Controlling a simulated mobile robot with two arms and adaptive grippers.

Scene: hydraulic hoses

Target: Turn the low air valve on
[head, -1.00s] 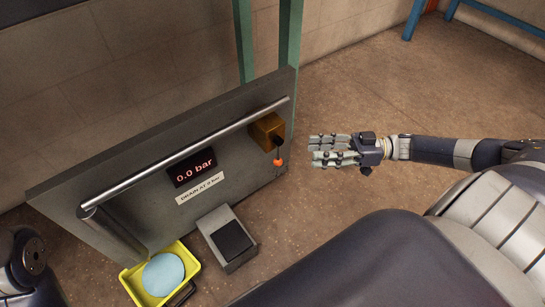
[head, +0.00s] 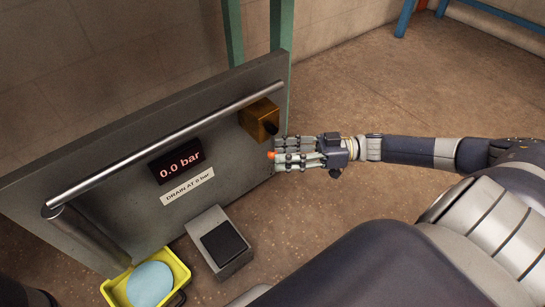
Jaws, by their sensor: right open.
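The air valve shows as a brass-coloured block (head: 260,120) on the right end of the grey panel, with a dark round part on its right face. A lever with an orange tip (head: 271,155) hangs below it. My right gripper (head: 278,154) is open, with its fingertips at the orange tip and hiding most of the lever. I cannot tell whether they touch it. A display (head: 176,161) on the panel reads 0.0 bar, above a label (head: 188,187) reading "DRAIN AT 0 bar". My left gripper is not in view.
A metal rail (head: 165,146) runs along the grey panel (head: 120,215). Below it stand a grey pedal box (head: 213,217) and a yellow tray (head: 181,272) holding a light blue disc (head: 150,284). The floor behind my right arm is clear.

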